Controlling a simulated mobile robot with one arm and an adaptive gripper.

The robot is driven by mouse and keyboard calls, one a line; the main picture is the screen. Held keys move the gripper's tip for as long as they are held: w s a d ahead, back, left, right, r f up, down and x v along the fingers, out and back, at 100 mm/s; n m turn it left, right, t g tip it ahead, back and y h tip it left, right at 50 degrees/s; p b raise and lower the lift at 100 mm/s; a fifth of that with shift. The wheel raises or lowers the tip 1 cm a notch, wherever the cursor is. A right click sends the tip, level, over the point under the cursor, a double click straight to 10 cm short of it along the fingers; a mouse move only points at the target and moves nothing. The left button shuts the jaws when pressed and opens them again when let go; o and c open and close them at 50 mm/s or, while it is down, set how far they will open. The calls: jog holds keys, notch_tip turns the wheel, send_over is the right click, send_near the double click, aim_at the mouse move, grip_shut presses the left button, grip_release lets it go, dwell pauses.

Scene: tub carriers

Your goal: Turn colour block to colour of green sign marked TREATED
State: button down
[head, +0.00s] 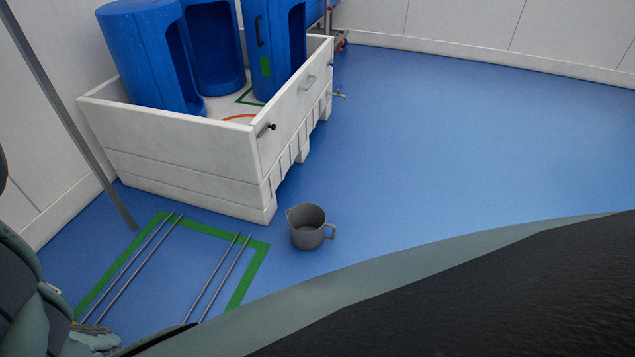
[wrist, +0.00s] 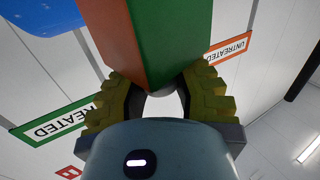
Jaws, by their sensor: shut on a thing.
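The colour block (wrist: 178,42) is at the top middle of the wrist view, with a green face on the right and an orange-brown face on the left. My gripper (wrist: 160,92) is shut on the block, its yellow-green ridged pads on either side of the block's lower end. The green-bordered sign marked TREATED (wrist: 50,122) is on the white wall at the left, partly hidden by the left finger. An orange-bordered sign marked UNTREATED (wrist: 230,46) is on the wall at the upper right. The block's other faces are hidden.
In the head view, a white crate (head: 180,150) holds several blue tubs (head: 150,60). A grey jug (head: 308,229) stands on the blue floor beside a green floor outline (head: 255,265) with metal rails. The floor to the right is clear.

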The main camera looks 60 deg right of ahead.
jog(key=g+y, duration=0.1)
jog(key=n+g+y+b, duration=0.1)
jog(key=n+b, duration=0.1)
jog(key=shift+w+a+r+g+y, duration=0.1)
jog(key=shift+a+r+g+y, duration=0.15)
jog(key=shift+r+g+y, duration=0.15)
jog(key=shift+n+g+y+b, duration=0.4)
jog(key=shift+n+g+b, duration=0.2)
jog(key=shift+n, duration=0.1)
jog(key=shift+r+n+g+y, duration=0.2)
jog(key=shift+n+g+y, duration=0.1)
jog(key=shift+g, duration=0.1)
jog(key=c, duration=1.2)
grip_release()
jog(key=shift+o, duration=2.3)
jog(key=shift+f, duration=0.1)
jog(key=shift+o, duration=0.3)
jog(key=shift+d+f, duration=0.1)
jog(key=shift+f, duration=0.05)
jog(key=shift+s+d+f, duration=0.25)
jog(key=shift+d+f, duration=0.05)
jog(key=shift+d, duration=0.2)
jog(key=v, duration=1.1)
jog(key=shift+r, duration=0.35)
